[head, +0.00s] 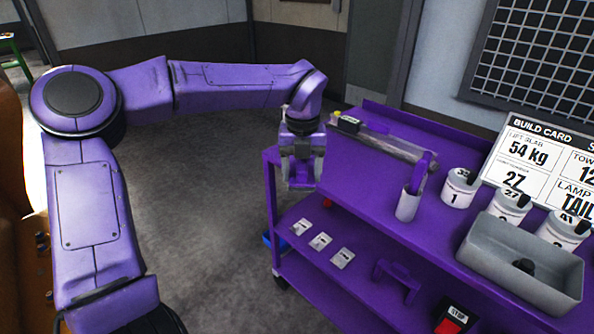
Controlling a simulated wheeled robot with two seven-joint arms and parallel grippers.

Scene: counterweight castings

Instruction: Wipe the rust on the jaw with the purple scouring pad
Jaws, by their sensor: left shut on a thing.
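My left gripper (303,178) is over the near left corner of the purple cart, pointing down. It is shut on a small purple piece, which looks like the scouring pad, mostly hidden by the fingers. I cannot tell for sure whether this tool bears the jaw, and no rust shows clearly. My right gripper is not in view.
The purple cart (365,205) holds a white cup (408,204) with a purple-handled thing, numbered white canisters (460,188), a grey bin (520,262) and a build card (540,165). Several small cards (320,241) and a purple bracket (397,282) lie on the lower shelf.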

